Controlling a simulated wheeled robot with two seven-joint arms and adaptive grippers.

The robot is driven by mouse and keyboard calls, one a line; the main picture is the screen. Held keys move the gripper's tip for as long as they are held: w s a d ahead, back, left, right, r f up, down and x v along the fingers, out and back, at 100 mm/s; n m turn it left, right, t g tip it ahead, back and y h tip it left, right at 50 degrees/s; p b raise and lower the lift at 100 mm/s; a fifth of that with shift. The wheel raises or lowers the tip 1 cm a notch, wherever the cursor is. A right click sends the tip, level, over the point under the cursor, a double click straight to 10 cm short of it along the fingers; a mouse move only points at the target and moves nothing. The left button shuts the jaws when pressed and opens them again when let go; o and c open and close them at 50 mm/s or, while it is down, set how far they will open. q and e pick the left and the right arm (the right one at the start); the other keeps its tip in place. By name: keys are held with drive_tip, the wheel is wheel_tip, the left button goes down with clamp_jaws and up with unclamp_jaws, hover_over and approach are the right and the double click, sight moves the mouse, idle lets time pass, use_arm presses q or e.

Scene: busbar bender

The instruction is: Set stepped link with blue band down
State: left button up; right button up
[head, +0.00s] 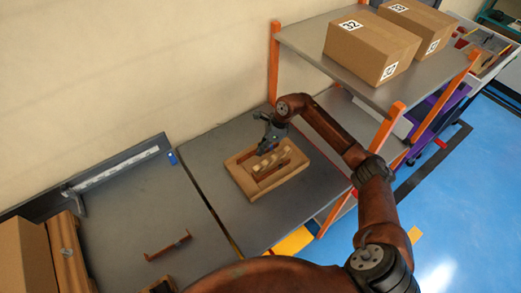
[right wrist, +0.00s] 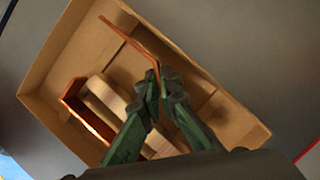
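My right gripper (head: 266,147) is over a shallow cardboard tray (head: 246,183) on the grey table. In the right wrist view the fingertips (right wrist: 160,88) are closed on the end of a thin bent copper link (right wrist: 132,40). This link slants over the tray (right wrist: 48,70); no blue band shows on it, and its gripped end is partly hidden by the fingers. Whether it touches the tray I cannot tell. Another bent copper link (right wrist: 72,98) lies in the tray beside pale wooden blocks (right wrist: 104,92). My left gripper is not in view.
A separate copper link (head: 168,246) with a dark band lies on the left table. A metal rule (head: 115,170) and small blue piece (head: 172,158) are at the back. A shelf (head: 315,45) with orange posts holds cardboard boxes (head: 371,46) at right. Table around the tray is clear.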

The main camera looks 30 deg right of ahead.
drive_tip(key=o, duration=0.5)
drive_tip(key=shift+c, duration=0.2)
drive_tip(key=v, duration=0.7)
drive_tip(key=shift+r+p, duration=0.35)
drive_tip(key=shift+p, duration=0.05)
